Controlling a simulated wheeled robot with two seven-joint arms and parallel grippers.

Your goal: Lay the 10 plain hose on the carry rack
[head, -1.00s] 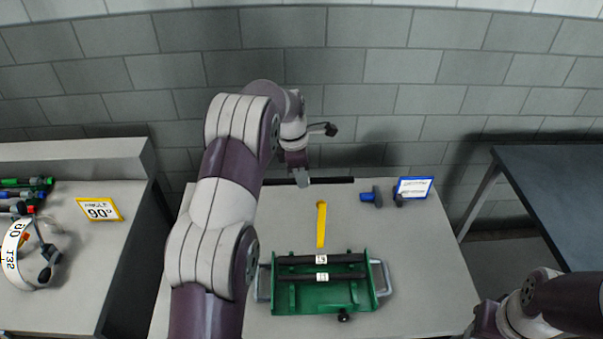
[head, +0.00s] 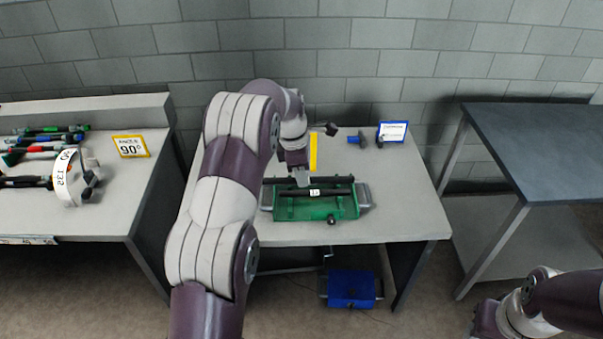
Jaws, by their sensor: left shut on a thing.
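My left gripper (head: 302,178) is shut on a dark hose (head: 335,179), held level and running left to right. In the picture the held hose overlaps the back of the green carry rack (head: 318,211); its height above the rack cannot be told. One dark hose with a white label (head: 315,192) lies across the rack, in front of the held one. The rack's rear part is hidden behind the held hose and gripper. My right arm shows at the bottom right, with its gripper out of view.
The rack stands on a grey table (head: 400,220). Behind it are a yellow strip (head: 313,152), a blue-and-black tool (head: 357,139) and a blue-framed sign (head: 393,132). A bench with tools and a 90° sign (head: 131,146) is left; a dark table (head: 540,150) is right. A blue box (head: 351,289) sits low.

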